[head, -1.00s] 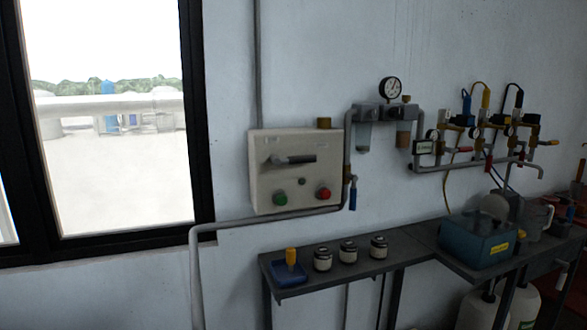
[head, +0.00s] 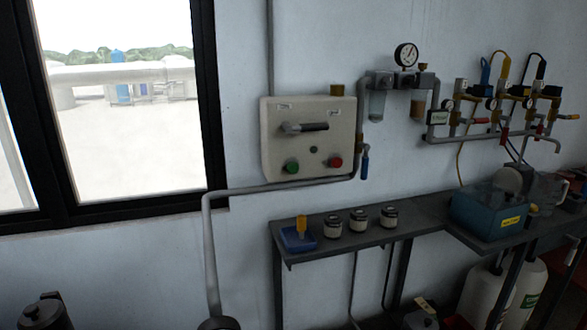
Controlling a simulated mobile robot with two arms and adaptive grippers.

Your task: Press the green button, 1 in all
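The green button (head: 292,167) is a small round knob at the lower left of a cream control box (head: 308,138) on the wall. A red button (head: 335,162) sits to its right, with a small dark round part (head: 313,149) between and above them. A lever with a dark grip (head: 305,127) crosses the upper part of the box. Nothing covers the green button. I cannot make out either of my grippers in this view, and nothing is seen touching the box.
A grey pipe (head: 270,190) runs below the box. A narrow shelf (head: 350,247) holds a blue tray (head: 298,239) and several small jars. A pressure gauge (head: 406,55) and valved piping are to the right. Dark shapes at the bottom edge are partly cut off.

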